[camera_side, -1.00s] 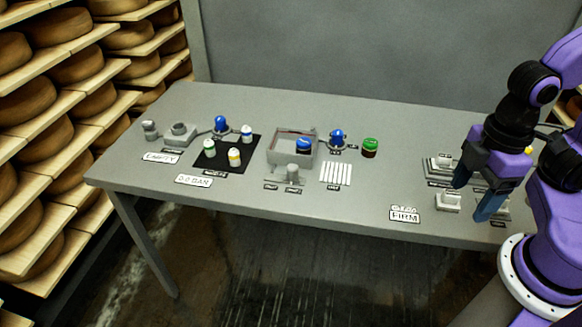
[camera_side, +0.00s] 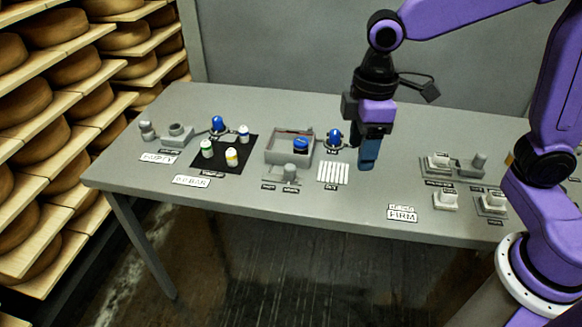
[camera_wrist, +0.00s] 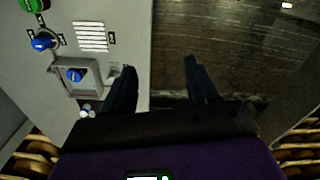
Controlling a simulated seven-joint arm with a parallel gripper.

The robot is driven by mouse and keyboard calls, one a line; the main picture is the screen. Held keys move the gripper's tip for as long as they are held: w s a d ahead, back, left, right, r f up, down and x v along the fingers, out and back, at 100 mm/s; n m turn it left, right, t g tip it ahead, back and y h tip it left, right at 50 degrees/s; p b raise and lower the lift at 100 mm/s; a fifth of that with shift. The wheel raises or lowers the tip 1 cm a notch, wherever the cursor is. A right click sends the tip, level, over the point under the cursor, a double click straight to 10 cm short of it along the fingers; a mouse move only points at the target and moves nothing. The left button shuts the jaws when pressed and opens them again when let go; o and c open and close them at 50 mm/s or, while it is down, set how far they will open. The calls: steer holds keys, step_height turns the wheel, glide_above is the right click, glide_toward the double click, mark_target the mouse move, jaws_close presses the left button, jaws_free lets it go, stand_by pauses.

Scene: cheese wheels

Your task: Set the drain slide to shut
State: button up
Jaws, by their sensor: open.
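In the side view a small grey slide with an upright handle (camera_side: 290,173) sits at the front of a square grey basin (camera_side: 272,150); I take it for the drain slide. The handle stands at the right side of its base, above the right one of two small tags. I cannot read the tags. My gripper (camera_side: 368,158) points down, open and empty, to the right of the basin and apart from the slide. In the wrist view the two fingers (camera_wrist: 160,72) are spread, and the basin (camera_wrist: 95,72) is left of them. The left finger partly hides the slide area there.
A blue knob (camera_side: 335,137) and a striped white plate (camera_side: 333,173) lie between basin and gripper. A black mat (camera_side: 217,161) with several capped bottles is left. Switches (camera_side: 445,201) stand at the right.

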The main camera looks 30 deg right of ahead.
steer(key=w+a, duration=0.2)
steer(key=w, duration=0.8)
glide_toward(291, 166)
steer(key=shift+m, duration=0.4)
step_height(291, 166, down, 10)
steer(key=shift+a+f, duration=0.15)
steer(key=shift+f, duration=0.1)
